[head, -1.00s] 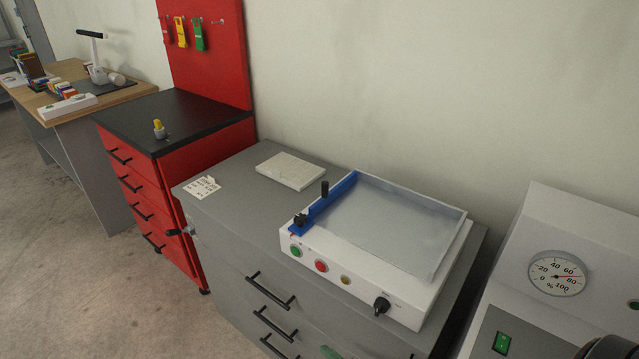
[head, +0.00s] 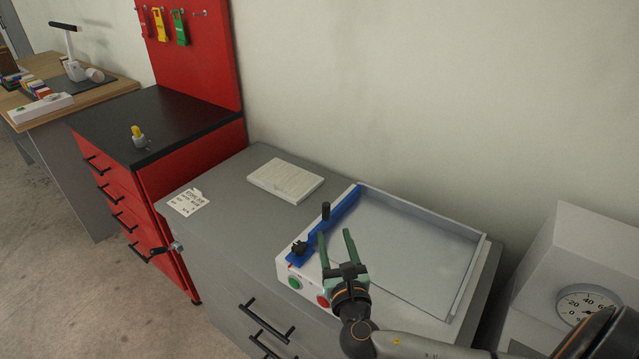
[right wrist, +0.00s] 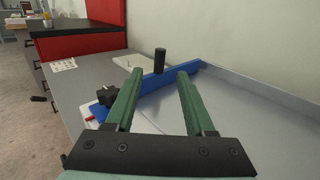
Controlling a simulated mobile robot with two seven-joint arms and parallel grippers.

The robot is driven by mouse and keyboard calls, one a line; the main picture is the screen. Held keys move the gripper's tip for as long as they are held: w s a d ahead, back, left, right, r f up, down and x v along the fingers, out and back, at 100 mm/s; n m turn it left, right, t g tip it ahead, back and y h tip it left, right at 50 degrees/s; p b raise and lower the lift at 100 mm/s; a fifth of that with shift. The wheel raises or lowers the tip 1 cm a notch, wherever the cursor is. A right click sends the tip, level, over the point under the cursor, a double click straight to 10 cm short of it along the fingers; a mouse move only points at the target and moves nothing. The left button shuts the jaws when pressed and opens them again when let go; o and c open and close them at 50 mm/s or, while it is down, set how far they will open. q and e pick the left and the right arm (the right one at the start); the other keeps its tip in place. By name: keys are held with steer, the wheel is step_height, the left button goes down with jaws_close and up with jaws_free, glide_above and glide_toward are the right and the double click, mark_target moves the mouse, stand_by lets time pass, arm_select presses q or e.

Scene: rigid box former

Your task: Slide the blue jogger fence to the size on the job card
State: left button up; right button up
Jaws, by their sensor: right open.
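The blue jogger fence (head: 338,220) lies along the left side of the white jogger's grey tray (head: 410,250). It has an upright black handle (head: 326,211) and a black knob (head: 299,248) at its near end. The job card (head: 188,202) lies on the grey cabinet top at the left; its print is too small to read. My right gripper (head: 334,236) is open and empty, its green fingers pointing at the fence. In the right wrist view the handle (right wrist: 160,60) stands beyond and between the fingertips, apart from them. My left gripper is not in view.
A green button (head: 295,283) and a red button (head: 322,300) are on the jogger's front. A white machine with a dial (head: 585,305) stands at the right. The tray is empty.

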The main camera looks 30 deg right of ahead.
mark_target(330, 214)
steer(key=shift+x, duration=0.95)
steer(key=x, duration=1.1)
steer(key=shift+w+d, duration=0.1)
steer(key=shift+w, duration=0.1)
steer(key=shift+r, duration=0.1)
jaws_close()
